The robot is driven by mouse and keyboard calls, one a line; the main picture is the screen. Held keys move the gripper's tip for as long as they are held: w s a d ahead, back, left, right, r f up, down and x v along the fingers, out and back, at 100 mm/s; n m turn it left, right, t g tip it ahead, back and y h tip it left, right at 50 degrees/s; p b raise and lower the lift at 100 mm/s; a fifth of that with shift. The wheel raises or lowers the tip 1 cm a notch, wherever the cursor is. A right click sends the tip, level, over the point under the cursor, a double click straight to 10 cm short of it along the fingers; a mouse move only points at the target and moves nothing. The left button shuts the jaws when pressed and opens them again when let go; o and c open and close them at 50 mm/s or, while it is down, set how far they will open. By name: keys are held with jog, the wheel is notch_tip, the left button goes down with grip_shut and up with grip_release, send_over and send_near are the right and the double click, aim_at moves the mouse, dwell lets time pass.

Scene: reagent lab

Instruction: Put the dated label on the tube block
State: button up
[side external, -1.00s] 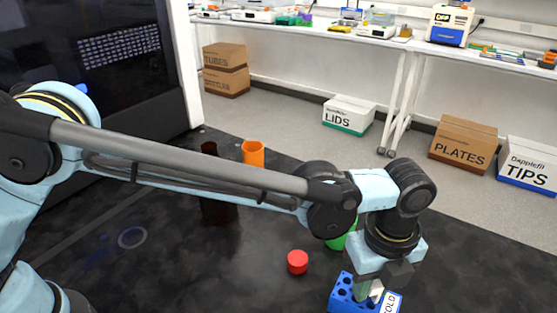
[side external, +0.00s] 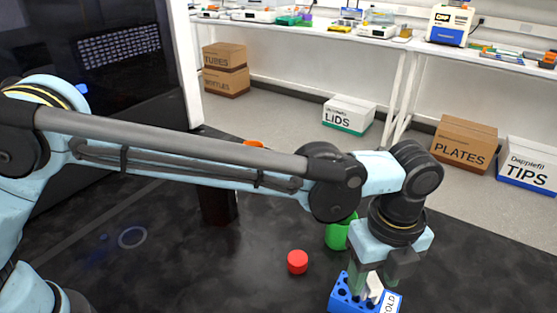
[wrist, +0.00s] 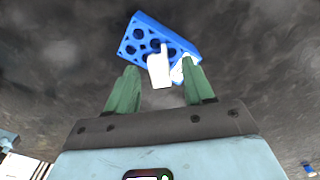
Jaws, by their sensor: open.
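The blue tube block (side external: 341,302) with round holes stands on the dark bench at the bottom of the side view, cut off by the frame edge. In the wrist view, the block (wrist: 143,36) lies just beyond my fingertips. A small white piece, seemingly the label (wrist: 160,70), sits at the block's near edge between my fingers; its writing is not readable. A white card reading COLD (side external: 391,303) is at the block's right side. My gripper (side external: 371,282) is open just above the block, with fingers on either side of the white piece and gaps visible.
A red cap (side external: 297,262) lies left of the block. A green container (side external: 338,235) stands behind, partly hidden by my arm. An orange container (side external: 253,144) and a dark brown one (side external: 218,208) are farther back. The bench between the red cap and the ring mark (side external: 132,237) is clear.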

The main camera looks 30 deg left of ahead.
aim_at(373, 280)
notch_tip(373, 280, up, 10)
jog(key=w+a+r+n+t, duration=0.1)
jog(key=w+a+r+n, duration=0.15)
jog(key=a+n, duration=0.5)
jog(key=s+a+f+n+t+h, duration=0.15)
jog(key=a+n+t, duration=0.25)
jog(key=a+n, duration=1.2)
jog(key=s+a+f+n+t, duration=0.1)
jog(key=s+a+f, duration=0.1)
jog(key=a, duration=0.5)
jog(key=s+a+f+n+t+y, duration=0.1)
jog(key=s+a+f+n, duration=0.1)
jog(key=a, duration=0.5)
jog(key=s+f, duration=0.1)
jog(key=s, duration=0.1)
jog(key=shift+s+a+f, duration=0.15)
jog(key=shift+s+a, duration=0.1)
jog(key=shift+s, duration=0.05)
jog(key=shift+n+y, duration=0.25)
